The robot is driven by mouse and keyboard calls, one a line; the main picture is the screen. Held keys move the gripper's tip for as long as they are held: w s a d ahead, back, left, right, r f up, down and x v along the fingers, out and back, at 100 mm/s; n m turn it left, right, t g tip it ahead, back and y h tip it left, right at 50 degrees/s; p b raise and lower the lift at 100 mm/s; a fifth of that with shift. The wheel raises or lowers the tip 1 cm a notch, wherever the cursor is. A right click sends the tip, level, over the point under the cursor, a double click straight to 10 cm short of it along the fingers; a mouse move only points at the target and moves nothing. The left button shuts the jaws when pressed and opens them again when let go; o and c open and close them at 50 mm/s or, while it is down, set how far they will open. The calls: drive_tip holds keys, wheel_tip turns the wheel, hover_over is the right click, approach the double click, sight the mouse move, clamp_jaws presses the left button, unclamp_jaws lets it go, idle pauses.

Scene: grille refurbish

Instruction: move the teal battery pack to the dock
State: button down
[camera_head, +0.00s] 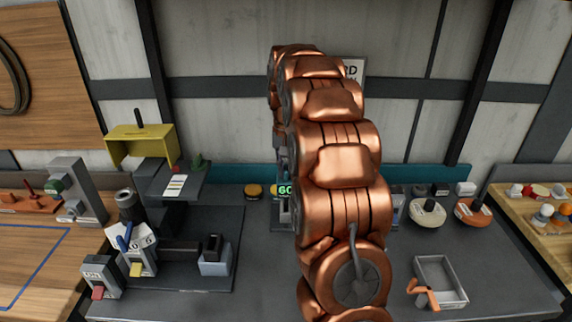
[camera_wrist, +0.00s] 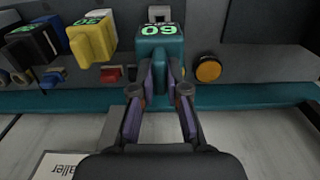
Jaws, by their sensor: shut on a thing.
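The teal battery pack (camera_wrist: 160,46) shows near the top centre in the wrist view, with green digits reading 60 on its face. My gripper (camera_wrist: 161,80) is shut on it, one finger on each side. In the head view a small green display (camera_head: 285,190) shows just left of my copper arm, which hides my gripper and most of the pack. I cannot tell whether the pack is resting or lifted. I cannot tell for certain which thing is the dock; a grey-blue block with a dark slot (camera_head: 215,262) stands on the bench at left.
A yellow pack (camera_wrist: 92,42) and a black pack (camera_wrist: 32,46) stand left of the teal pack in the wrist view, with an orange round knob (camera_wrist: 208,69) at right. A yellow hooded stand (camera_head: 140,145) and a grey tray (camera_head: 440,280) flank my arm.

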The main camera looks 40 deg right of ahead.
sight(286, 183)
drive_tip(key=shift+f, duration=0.55)
drive_tip(key=shift+b, duration=0.7)
idle(1.2)
drive_tip(key=shift+f+b, duration=1.1)
drive_tip(key=shift+f, duration=1.15)
idle(0.5)
drive_tip(key=c, duration=1.1)
unclamp_jaws()
wheel_tip(286, 183, up, 11)
drive_tip(key=shift+r, duration=0.45)
